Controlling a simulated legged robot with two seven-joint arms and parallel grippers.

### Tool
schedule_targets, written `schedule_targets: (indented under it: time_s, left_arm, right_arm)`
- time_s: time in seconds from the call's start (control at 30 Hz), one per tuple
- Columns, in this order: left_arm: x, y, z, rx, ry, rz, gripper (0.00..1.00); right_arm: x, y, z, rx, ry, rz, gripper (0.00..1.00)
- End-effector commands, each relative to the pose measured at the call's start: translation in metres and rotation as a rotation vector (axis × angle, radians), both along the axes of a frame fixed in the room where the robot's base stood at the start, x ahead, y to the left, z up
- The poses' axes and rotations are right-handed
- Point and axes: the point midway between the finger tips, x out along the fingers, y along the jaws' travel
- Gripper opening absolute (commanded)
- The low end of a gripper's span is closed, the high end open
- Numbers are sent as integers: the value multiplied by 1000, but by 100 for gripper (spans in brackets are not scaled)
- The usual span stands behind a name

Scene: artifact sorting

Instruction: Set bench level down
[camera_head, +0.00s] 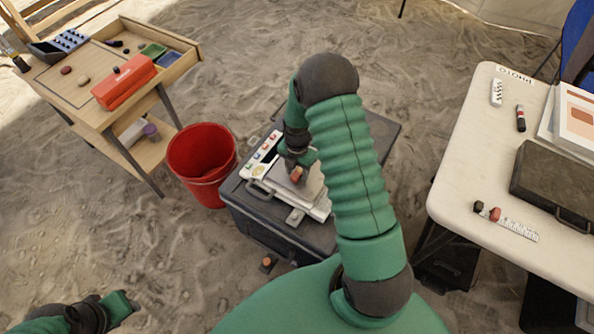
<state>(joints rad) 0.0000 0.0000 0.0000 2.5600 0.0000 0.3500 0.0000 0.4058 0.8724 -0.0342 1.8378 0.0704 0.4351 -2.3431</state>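My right gripper (297,171) points down over a white instrument (265,180) with a row of coloured keys, which lies on a dark case. A small orange-brown piece (297,175) shows at its fingertips, and the gripper seems shut on it. The piece is too small to tell for certain whether it is the bench level, or whether it touches the surface below. My arm hides the instrument's right side. My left gripper (122,304) is at the lower left, away from all objects; its finger opening does not show clearly.
The dark case (370,128) stands on sand beside a red bucket (202,158). A wooden table (75,95) at upper left holds an orange-red box (124,82) and small stones. A white table (470,150) at right bears a dark case (555,180) and scale bars.

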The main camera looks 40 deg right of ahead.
Motion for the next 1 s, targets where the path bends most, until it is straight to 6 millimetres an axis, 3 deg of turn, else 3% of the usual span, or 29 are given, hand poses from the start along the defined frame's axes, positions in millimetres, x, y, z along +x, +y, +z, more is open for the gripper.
schedule_targets:
  time_s: [0.27,0.63,0.87,1.0]
  left_arm:
    - [0,0,4,0,0,0,36]
    - [0,0,32,0,0,0,36]
    - [0,0,37,0,0,0,36]
    - [0,0,36,0,0,0,36]
  right_arm:
    - [1,0,9,0,-2,0,45]
    - [1,-1,98,-1,-3,0,45]
    - [1,1,123,-1,-1,-13,45]
    - [-1,21,136,-10,-22,-168,45]
